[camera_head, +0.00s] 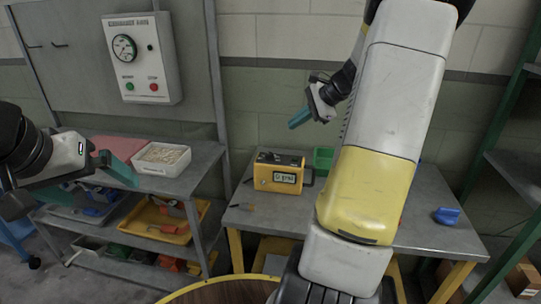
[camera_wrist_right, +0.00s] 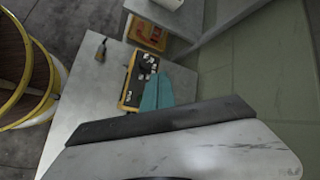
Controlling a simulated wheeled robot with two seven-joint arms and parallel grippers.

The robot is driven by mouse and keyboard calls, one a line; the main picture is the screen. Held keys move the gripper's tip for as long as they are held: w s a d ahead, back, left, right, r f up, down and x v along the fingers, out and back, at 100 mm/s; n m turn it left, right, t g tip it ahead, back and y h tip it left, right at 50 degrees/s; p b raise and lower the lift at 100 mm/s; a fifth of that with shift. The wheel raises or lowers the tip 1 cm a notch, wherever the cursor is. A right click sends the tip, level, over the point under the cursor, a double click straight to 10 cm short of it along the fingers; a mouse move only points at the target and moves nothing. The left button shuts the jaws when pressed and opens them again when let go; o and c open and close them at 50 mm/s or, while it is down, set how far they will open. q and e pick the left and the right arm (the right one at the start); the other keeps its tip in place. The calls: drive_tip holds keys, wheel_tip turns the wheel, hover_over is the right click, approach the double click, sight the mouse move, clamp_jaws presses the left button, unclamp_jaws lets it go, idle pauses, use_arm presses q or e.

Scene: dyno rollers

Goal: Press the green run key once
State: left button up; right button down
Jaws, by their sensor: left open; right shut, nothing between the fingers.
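A pale grey control box (camera_head: 143,58) with a round dial hangs on the back panel at upper left. It has a green key (camera_head: 129,86) at its lower left and a red key (camera_head: 153,87) beside it. The label under each is too small to read. My right gripper (camera_head: 299,119) is shut and empty in the air, right of the box and well apart from it; its teal fingers also show in the wrist view (camera_wrist_right: 157,93). My left gripper (camera_head: 122,168) is open at the left, below the box, in front of the bench, and touches no key.
A yellow instrument (camera_head: 279,172) with a small display stands on the right table (camera_head: 255,222). A white tray of pellets (camera_head: 162,158) sits on the left bench. A blue object (camera_head: 446,215) lies at the table's right. A metal post (camera_head: 215,70) stands right of the box.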

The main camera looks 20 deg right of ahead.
sight(298, 159)
drive_tip(key=shift+w+d+f+m, duration=0.3)
drive_tip(key=shift+d+f+m, duration=0.3)
drive_tip(key=shift+d, duration=0.3)
drive_tip(key=shift+f, duration=0.1)
drive_tip(key=shift+f, duration=4.3)
drive_tip(key=shift+f, duration=0.1)
drive_tip(key=shift+f, duration=0.3)
drive_tip(key=shift+f, duration=0.4)
drive_tip(key=shift+r, duration=0.8)
